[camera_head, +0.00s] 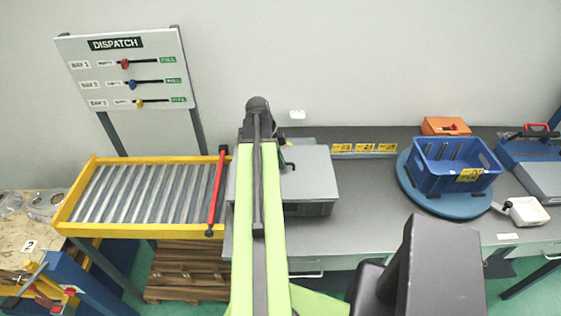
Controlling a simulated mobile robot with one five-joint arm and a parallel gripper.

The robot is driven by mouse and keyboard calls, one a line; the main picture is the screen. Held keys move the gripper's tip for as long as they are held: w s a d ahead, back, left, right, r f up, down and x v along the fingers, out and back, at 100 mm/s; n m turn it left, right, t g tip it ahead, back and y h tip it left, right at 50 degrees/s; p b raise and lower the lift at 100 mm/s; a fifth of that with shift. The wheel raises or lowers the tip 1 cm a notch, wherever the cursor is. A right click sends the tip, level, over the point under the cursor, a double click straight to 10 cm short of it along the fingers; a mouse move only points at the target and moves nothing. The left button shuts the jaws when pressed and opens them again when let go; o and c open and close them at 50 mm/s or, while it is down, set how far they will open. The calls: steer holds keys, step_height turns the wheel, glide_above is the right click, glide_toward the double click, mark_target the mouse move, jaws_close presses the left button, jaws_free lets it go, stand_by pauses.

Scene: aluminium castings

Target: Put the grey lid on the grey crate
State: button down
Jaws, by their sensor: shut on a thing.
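The grey lid (314,174) is a flat grey plate right of my green arm, lying level over the grey crate (310,209). Only the crate's front wall shows below the lid's edge. I cannot tell whether the lid rests on the crate's rim or is held slightly above it. My gripper (288,163) is at the left part of the lid, shut on it. It is small and partly hidden by my arm, so the fingertips are hard to make out. The left side of the crate is hidden behind the arm.
A roller conveyor (68,222) with a red bar (216,190) stands left. On the grey bench (365,215), a blue crate (455,182) sits on a blue round turntable (441,205), with an orange box (445,126) behind. The bench between the grey crate and turntable is clear.

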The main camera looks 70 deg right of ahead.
steer(key=shift+f, duration=0.2)
steer(key=c, duration=1.4)
jaws_free()
steer(key=shift+r, duration=0.15)
steer(key=p+v, duration=1.6)
steer(key=v, duration=0.1)
steer(key=shift+r, duration=0.1)
